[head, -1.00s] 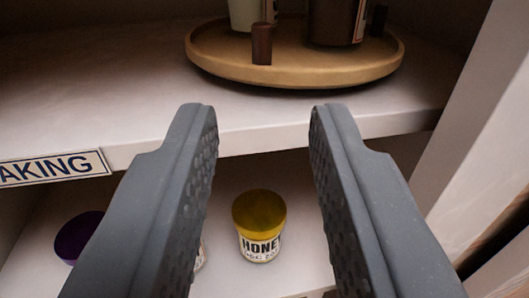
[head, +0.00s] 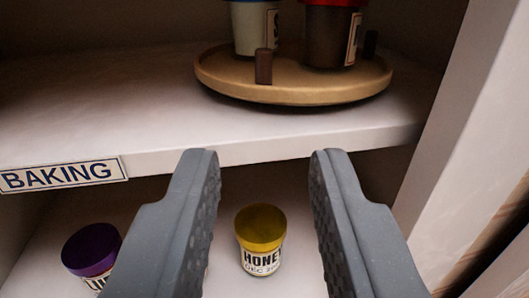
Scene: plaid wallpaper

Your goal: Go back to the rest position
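My gripper (head: 264,155) is open and empty, its two grey fingers spread in front of the cupboard shelves. A honey jar (head: 261,240) with a yellow lid stands on the lower shelf and shows between the fingers. Its label reads "HONEY" and a date starting "DEC". The fingers do not appear to hold anything.
A round wooden turntable (head: 225,82) on the upper shelf (head: 120,110) carries a white jar (head: 256,28) and a dark red-lidded jar (head: 330,38). A "BAKING" label (head: 62,174) marks the shelf edge. A purple-lidded jar (head: 91,250) stands lower left. A cupboard side panel (head: 440,110) is at right.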

